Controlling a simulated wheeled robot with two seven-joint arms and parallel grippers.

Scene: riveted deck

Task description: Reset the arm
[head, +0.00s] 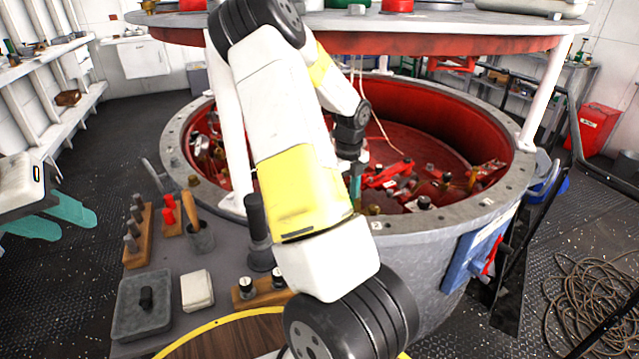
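My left gripper (74,227) is at the left edge, a white body with two teal fingers. The fingers are spread apart with nothing between them, above the dark floor. My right arm (290,170), white, yellow and black, rises through the middle of the view and folds over at the top. Its far end drops over the red-lined tub (440,115). Only a bit of teal of my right gripper (355,188) shows behind the arm, at the tub's near side. Its fingertips and whatever may be between them are hidden.
A round upper shelf (460,22) on white posts stands over the tub, close to my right arm's top bend. Red fittings (390,174) lie inside the tub. On the near ledge are a grey tray (128,318), a white block (197,290) and a pegged wooden rack (138,248).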

